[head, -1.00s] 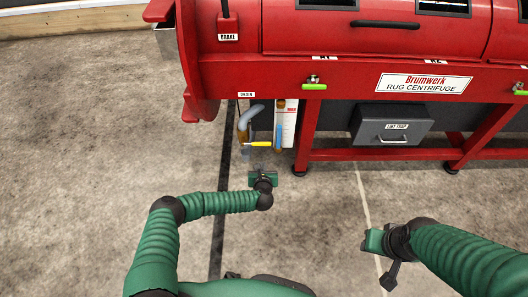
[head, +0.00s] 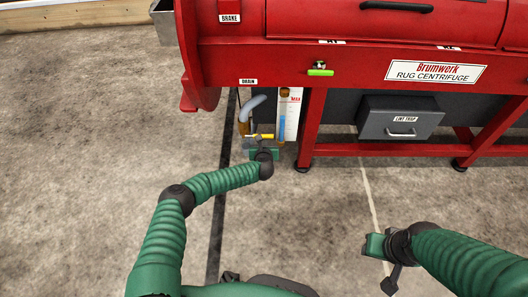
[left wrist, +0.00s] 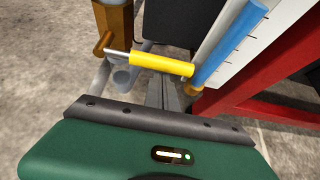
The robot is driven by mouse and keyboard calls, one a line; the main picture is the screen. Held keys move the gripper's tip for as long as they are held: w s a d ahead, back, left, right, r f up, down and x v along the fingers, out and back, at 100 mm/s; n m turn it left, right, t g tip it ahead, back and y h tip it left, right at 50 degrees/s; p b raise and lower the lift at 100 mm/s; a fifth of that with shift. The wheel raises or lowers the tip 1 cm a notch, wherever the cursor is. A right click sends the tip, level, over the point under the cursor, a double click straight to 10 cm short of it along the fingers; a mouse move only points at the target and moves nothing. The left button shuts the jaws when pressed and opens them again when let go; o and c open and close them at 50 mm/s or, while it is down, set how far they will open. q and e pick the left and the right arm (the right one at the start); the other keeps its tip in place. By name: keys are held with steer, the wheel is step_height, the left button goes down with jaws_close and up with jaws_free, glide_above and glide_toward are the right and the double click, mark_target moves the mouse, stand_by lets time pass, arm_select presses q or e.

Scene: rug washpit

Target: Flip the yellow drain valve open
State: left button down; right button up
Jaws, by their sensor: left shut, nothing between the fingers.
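The yellow drain valve handle (head: 264,136) is low under the red machine's left end, below the DRAIN label. It lies roughly sideways across the drain pipework. In the left wrist view the yellow handle (left wrist: 162,63) runs sideways on a metal stem from a brass pipe (left wrist: 113,20) at its left. My left gripper (head: 259,147) is right by the handle in the head view and partly covers the pipework. Its fingers (left wrist: 166,95) are shut and empty, pointing toward the space under the handle; I cannot tell whether they touch it. My right gripper (head: 375,246) is over bare floor, its jaws unclear.
The blue sight tube (head: 283,127) and white MAX gauge board (head: 294,115) stand just right of the handle. A red frame leg (head: 311,130) and the grey lint trap (head: 400,119) are further right. The concrete floor (head: 90,130) at left is clear.

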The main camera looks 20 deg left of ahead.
arm_select(q)
steer(key=shift+r+n+h, duration=0.3)
steer(key=shift+r+h, duration=0.1)
steer(key=shift+r, duration=0.1)
stand_by(0.5)
step_height(320, 180, up, 2)
steer(key=shift+a+n+t+h, duration=0.1)
steer(key=shift+n+t+h, duration=0.2)
steer(key=shift+n+h, duration=0.5)
step_height(320, 180, up, 4)
steer(key=r+n+t+h+b, duration=0.1)
steer(key=n+t+h+b, duration=0.1)
steer(key=n+h, duration=0.25)
glide_above(264, 137)
steer(key=s+a, duration=0.2)
steer(key=s, duration=0.1)
steer(key=shift+s+a+r+n+t+h, duration=0.15)
steer(key=shift+a+r+n+t, duration=0.15)
steer(key=shift+a+n+t, duration=0.45)
steer(key=shift+s+a+r+n+t+h, duration=0.2)
steer(key=shift+a+r+n+t, duration=0.2)
steer(key=shift+a+n, duration=0.7)
steer(key=shift+s+a+r+n+t+h, duration=0.15)
steer(key=shift+a+r+n+t, duration=0.1)
steer(key=shift+a+n+t, duration=0.5)
steer(key=shift+n, duration=0.25)
